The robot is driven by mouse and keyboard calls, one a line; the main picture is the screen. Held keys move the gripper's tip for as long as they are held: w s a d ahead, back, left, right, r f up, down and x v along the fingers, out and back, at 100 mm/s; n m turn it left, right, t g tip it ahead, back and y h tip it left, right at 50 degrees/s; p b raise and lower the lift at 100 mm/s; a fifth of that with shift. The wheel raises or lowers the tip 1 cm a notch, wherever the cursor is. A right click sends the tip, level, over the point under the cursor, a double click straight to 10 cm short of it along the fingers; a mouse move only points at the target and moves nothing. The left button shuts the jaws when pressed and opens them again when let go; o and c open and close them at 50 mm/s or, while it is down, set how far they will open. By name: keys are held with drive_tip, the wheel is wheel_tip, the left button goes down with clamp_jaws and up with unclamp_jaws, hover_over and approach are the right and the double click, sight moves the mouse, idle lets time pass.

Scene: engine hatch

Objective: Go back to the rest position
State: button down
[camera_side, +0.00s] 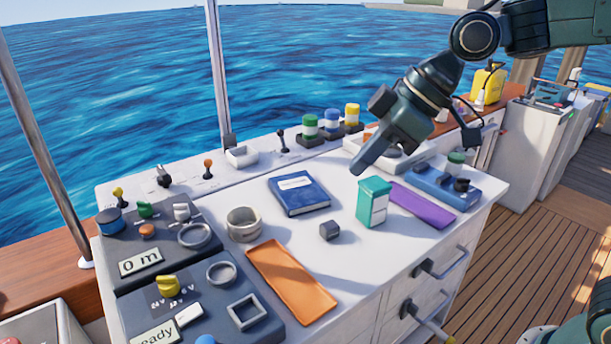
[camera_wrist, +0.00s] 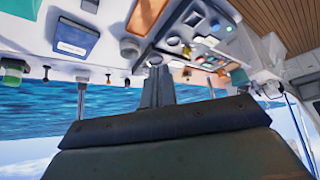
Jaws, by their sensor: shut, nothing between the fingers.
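My gripper (camera_side: 362,166) hangs from the arm at the upper right of the side view, above the back right part of the white console top (camera_side: 330,262). Its fingers are together and hold nothing. They point down and to the left, over the area between the blue book (camera_side: 298,193) and the teal box (camera_side: 373,202). In the wrist view my gripper (camera_wrist: 156,72) points up the picture, with its fingers side by side. The exact gap between the fingertips and the console top is hard to judge.
An orange mat (camera_side: 290,281), a grey cube (camera_side: 330,230), a metal ring cup (camera_side: 243,224) and a purple mat (camera_side: 420,205) lie on the console. Dark control panels (camera_side: 185,262) fill its left side. Drawer handles (camera_side: 440,262) stick out at the front. Air above the water is clear.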

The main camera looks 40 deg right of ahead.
drive_tip(key=s+d+f+m+h, duration=0.2)
drive_tip(key=s+d+m, duration=0.2)
drive_tip(key=s+d, duration=0.3)
drive_tip(key=s+d+f+m+h, duration=0.2)
drive_tip(key=s+d+m, duration=0.2)
drive_tip(key=s+d, duration=0.3)
drive_tip(key=s, duration=0.3)
drive_tip(key=shift+s+m+t+h, duration=0.25)
drive_tip(key=shift+m+t+h, duration=0.05)
drive_tip(key=shift+t, duration=0.1)
drive_tip(key=shift+d, duration=0.1)
